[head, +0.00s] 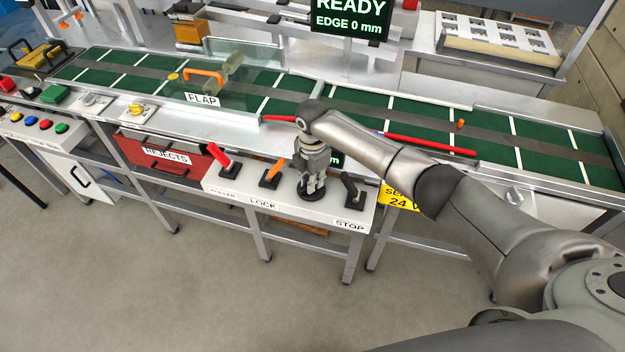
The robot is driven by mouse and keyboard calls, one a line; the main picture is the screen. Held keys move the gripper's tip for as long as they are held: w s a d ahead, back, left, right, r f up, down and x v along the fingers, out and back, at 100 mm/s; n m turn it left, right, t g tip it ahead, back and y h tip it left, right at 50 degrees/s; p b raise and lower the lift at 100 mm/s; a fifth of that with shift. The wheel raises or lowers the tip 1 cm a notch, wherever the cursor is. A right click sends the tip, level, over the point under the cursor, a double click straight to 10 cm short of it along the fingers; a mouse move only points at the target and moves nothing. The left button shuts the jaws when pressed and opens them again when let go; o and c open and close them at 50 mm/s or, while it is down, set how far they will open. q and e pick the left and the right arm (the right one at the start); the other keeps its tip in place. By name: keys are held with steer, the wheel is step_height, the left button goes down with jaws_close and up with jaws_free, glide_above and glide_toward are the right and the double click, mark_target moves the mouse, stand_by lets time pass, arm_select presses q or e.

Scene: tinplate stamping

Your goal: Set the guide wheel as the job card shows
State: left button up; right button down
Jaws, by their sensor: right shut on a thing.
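My right gripper (312,182) points straight down over the control panel (330,218), between the LOCK lever and the STOP lever. It is shut on the guide wheel (312,194), a dark round part on the panel, mostly hidden by the fingers. A yellow card (399,199) reading "SE… 24" hangs right of the panel, partly covered by my right arm. The overhead display (352,14) reads "READY" and "EDGE 0 mm". A smaller display (338,159) behind the gripper shows green characters, mostly hidden. My left gripper is not in view.
A red lever (225,164), an orange LOCK lever (272,172) and a black STOP lever (351,189) stand close around the gripper. Behind runs the green conveyor (390,109) with red guide bars (430,146). A red REJECTS bin (190,158) is at left.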

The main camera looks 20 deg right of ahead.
stand_by(0.4)
steer(key=c, duration=1.5)
jaws_free()
step_height(320, 180, up, 12)
